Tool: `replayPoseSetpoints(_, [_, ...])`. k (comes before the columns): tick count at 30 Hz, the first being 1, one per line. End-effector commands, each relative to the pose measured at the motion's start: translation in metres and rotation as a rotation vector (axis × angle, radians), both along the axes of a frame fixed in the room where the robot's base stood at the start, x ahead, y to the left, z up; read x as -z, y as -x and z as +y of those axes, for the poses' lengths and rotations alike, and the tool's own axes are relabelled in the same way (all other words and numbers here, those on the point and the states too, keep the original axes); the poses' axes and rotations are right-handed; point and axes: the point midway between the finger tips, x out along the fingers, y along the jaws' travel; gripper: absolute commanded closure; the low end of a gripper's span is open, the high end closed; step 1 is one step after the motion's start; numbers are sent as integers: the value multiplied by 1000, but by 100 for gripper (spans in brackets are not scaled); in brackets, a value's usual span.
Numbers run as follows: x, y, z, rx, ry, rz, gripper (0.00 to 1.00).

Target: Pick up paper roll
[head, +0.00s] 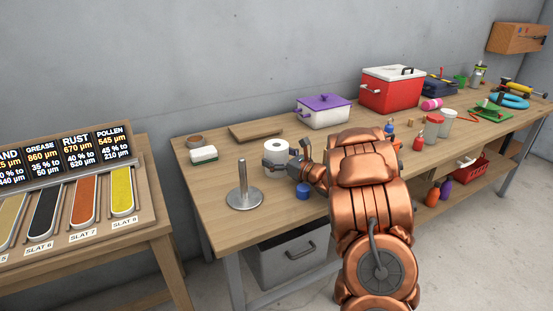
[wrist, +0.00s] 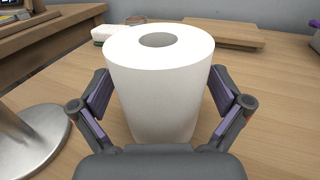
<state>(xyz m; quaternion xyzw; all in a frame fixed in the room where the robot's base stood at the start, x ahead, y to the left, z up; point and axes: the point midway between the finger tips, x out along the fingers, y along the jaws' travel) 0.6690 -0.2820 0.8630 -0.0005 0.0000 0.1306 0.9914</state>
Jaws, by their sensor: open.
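The white paper roll (head: 275,152) stands upright on the wooden workbench, toward its left end, in the head view. In the wrist view the paper roll (wrist: 158,90) fills the middle, with its round core hole on top. My gripper (head: 286,165) is at the roll at bench level. In the wrist view my gripper (wrist: 165,100) is open, with one finger on each side of the roll. A small gap seems to show between each finger pad and the roll. The roll's lower front is hidden by my gripper's palm.
A metal stand (head: 243,190) with an upright rod is just left of the roll. A blue cap (head: 303,191) lies to the front right. Behind are a sponge (head: 204,154), a wooden board (head: 256,132) and a purple-lidded box (head: 323,112). A red cooler (head: 391,91) stands farther right.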

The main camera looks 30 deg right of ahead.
Motion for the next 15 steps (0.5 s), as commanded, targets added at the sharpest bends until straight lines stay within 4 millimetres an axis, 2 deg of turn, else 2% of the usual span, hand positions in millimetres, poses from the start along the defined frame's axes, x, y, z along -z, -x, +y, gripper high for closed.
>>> replayPoseSetpoints(3, [0,0,0,0,0,0,2])
replayPoseSetpoints(15, [0,0,0,0,-1,0,44])
